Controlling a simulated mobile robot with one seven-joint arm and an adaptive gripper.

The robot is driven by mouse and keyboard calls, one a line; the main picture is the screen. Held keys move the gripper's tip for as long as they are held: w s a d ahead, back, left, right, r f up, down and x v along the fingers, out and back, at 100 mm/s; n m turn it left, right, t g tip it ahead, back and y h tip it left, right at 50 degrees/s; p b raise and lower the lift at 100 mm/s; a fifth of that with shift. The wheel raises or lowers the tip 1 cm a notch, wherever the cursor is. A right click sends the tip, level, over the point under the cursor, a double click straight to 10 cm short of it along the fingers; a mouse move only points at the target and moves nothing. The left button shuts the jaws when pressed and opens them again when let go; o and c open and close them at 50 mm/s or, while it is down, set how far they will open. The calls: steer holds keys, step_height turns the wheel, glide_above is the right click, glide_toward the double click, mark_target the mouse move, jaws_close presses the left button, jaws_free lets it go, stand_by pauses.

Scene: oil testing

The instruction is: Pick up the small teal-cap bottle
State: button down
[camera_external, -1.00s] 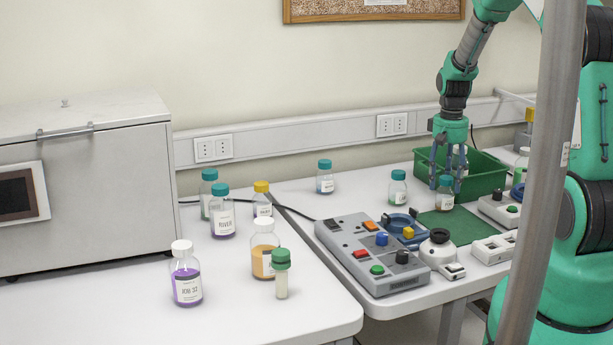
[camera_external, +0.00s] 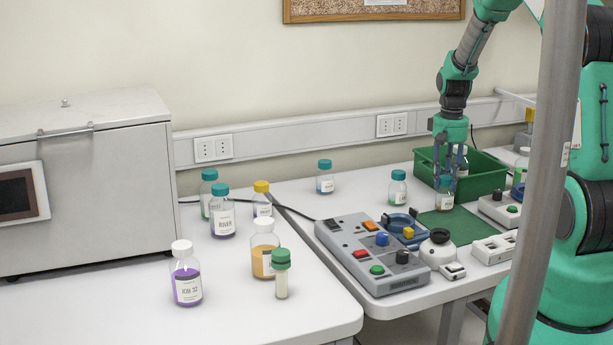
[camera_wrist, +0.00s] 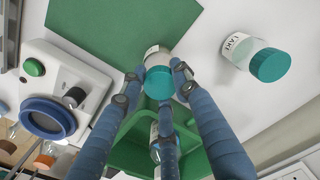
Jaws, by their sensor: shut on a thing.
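A small teal-cap bottle (camera_external: 445,199) with a white label stands upright on the green mat (camera_external: 462,226), in front of the green bin. My gripper (camera_external: 449,178) points down over it, with its blue fingers shut around the bottle's upper part. In the wrist view, the fingers (camera_wrist: 157,88) close in on the bottle's teal cap (camera_wrist: 158,83) from several sides. The bottle's base appears to rest on the mat, and its lower body is partly hidden by the cap. Another teal-cap bottle (camera_external: 397,190) stands apart to the left; it also shows in the wrist view (camera_wrist: 255,58).
The green bin (camera_external: 492,178) with bottles in it stands just behind my gripper. A grey button panel (camera_external: 360,265) and a white round-topped device (camera_external: 438,250) lie in front. Several capped bottles stand on the left table.

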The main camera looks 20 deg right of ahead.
steer(key=shift+r, duration=0.5)
steer(key=r, duration=0.2)
steer(key=shift+s+r, duration=0.2)
steer(key=shift+r, duration=0.1)
steer(key=s+a+r, duration=0.1)
steer(key=s+a, duration=0.3)
steer(key=s, duration=1.1)
steer(key=shift+a+r, duration=0.2)
steer(key=shift+r, duration=0.1)
